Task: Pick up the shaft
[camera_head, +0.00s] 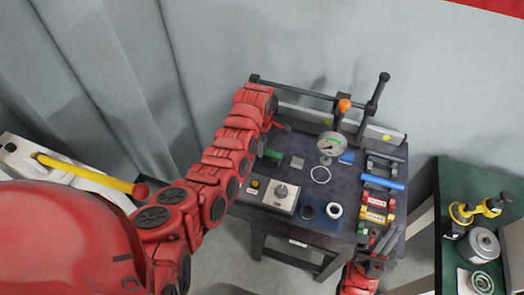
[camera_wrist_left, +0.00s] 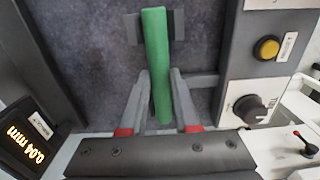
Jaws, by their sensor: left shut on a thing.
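The shaft is a green rod (camera_wrist_left: 155,40), seen lengthwise in the left wrist view. My left gripper (camera_wrist_left: 159,78) has a finger on each side of it and is shut on it. The rod's far end overlaps a dark grey holder (camera_wrist_left: 179,24); I cannot tell whether they touch. In the head view the green shaft (camera_head: 273,154) shows at the left part of the dark table, largely hidden by my left arm and gripper. My right gripper (camera_head: 385,240) is at the table's lower right edge; its jaw opening is unclear.
A control box with a knob (camera_head: 282,190) sits near the shaft. A dial gauge (camera_head: 331,144), rings (camera_head: 335,211) and coloured blocks (camera_head: 376,215) occupy the dark table (camera_head: 240,150). A stand (camera_head: 372,102) rises at the back. A green side table (camera_head: 455,175) holds metal parts.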

